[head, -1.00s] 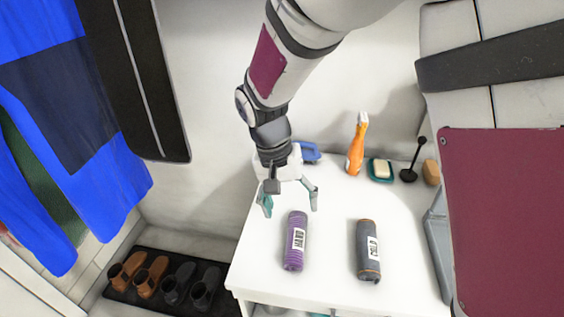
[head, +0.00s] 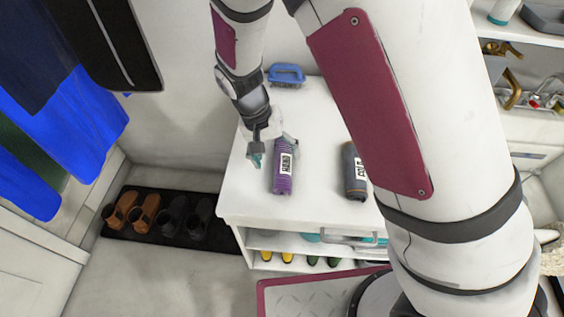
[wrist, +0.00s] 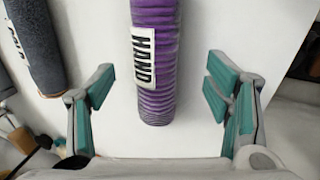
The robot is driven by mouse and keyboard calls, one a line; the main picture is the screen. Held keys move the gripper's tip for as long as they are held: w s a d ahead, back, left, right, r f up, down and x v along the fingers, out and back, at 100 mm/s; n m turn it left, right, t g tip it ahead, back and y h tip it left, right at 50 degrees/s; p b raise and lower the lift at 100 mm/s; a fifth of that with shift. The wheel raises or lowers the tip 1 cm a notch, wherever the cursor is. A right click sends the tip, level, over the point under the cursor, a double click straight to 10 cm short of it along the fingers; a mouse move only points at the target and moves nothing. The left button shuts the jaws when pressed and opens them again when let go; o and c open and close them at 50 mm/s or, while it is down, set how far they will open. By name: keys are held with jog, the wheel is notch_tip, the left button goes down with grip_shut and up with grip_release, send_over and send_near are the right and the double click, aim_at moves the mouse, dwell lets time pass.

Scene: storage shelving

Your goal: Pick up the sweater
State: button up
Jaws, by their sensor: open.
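Two rolled, sweater-like bundles lie on the white cabinet top (head: 240,190). The purple ribbed roll (head: 283,178) has a white label reading HAND. The dark grey roll (head: 352,170), with a label partly hidden by my arm, lies to its right. My gripper (head: 274,152) is open at the far end of the purple roll, pointing down. In the wrist view, the purple roll (wrist: 155,60) comes in from the top, its end between the two open fingers (wrist: 156,88), with a gap on both sides. The grey roll (wrist: 35,45) is at upper left there.
A blue brush (head: 286,74) sits at the back of the cabinet top. Several shoes stand on a black mat (head: 112,232) on the floor at left. Blue clothes (head: 70,140) hang at left. Shelves with goods (head: 525,95) are at right. My arm blocks much of the right side.

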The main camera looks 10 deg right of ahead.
aim_at(280, 160)
jog(key=x, duration=0.4)
jog(key=shift+w+d, duration=0.1)
jog(key=shift+w, duration=0.1)
jog(key=shift+c, duration=0.6)
jog(key=c, duration=1.4)
jog(key=shift+r, duration=0.1)
